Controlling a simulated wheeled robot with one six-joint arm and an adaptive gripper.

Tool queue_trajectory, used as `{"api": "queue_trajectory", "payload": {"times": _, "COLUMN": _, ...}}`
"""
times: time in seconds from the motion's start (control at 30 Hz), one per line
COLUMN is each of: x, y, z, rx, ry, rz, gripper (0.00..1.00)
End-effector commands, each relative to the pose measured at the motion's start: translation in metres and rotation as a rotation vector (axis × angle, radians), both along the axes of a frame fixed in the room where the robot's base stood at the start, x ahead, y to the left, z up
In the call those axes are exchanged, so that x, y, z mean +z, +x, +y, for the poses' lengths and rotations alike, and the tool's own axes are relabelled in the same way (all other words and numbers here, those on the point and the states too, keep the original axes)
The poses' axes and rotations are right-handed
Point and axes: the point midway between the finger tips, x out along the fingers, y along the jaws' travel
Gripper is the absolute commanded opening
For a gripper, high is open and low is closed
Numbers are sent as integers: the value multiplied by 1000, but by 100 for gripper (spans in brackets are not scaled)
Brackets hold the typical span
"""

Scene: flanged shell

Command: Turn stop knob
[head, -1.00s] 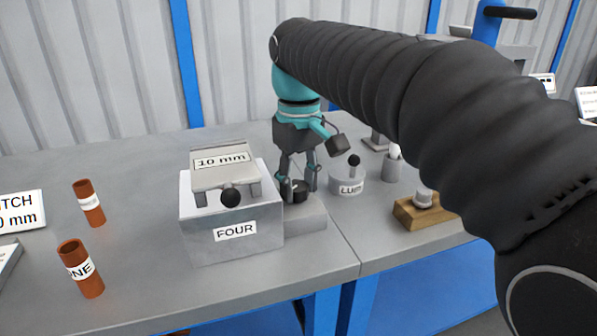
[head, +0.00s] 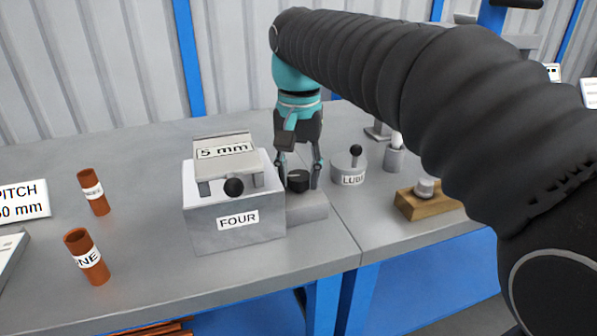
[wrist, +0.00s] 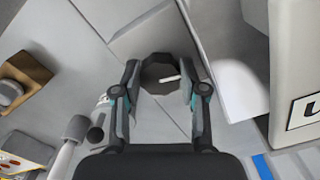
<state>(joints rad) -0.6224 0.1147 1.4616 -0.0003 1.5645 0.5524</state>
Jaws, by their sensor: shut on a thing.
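The stop knob (head: 298,181) is a black knob with a white pointer line, on a grey block (head: 308,207) at the right side of the box labelled FOUR (head: 237,217). My gripper (head: 299,183) reaches down over the knob with one finger on each side, shut on it. In the wrist view the dark knob (wrist: 162,74) sits between the fingertips (wrist: 160,82), its pale pointer line facing the right finger.
A round grey pot labelled LUBE (head: 348,168) stands right of my gripper. A wooden block with a grey knob (head: 421,203) lies further right. Two brown cylinders (head: 93,192) stand at the left, with clear bench between them and the box.

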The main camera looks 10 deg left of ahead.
Motion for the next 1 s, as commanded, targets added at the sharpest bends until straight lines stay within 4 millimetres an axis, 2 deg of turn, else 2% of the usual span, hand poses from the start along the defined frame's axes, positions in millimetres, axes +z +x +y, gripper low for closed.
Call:
{"api": "queue_trajectory", "payload": {"times": 0.67, "x": -2, "y": -1, "z": 1, "rx": -62, "ry": -2, "rz": 6, "gripper": 7}}
{"api": "queue_trajectory", "payload": {"times": 0.7, "x": -2, "y": -1, "z": 1, "rx": -62, "ry": -2, "rz": 6, "gripper": 47}}
{"api": "queue_trajectory", "payload": {"times": 0.77, "x": -1, "y": -1, "z": 1, "rx": -62, "ry": -2, "rz": 5, "gripper": 62}}
{"api": "queue_trajectory", "payload": {"times": 0.8, "x": -1, "y": -1, "z": 0, "rx": -62, "ry": -1, "rz": 5, "gripper": 67}}
{"api": "queue_trajectory", "payload": {"times": 1.0, "x": -1, "y": 0, "z": 0, "rx": -62, "ry": -1, "rz": 2, "gripper": 67}}
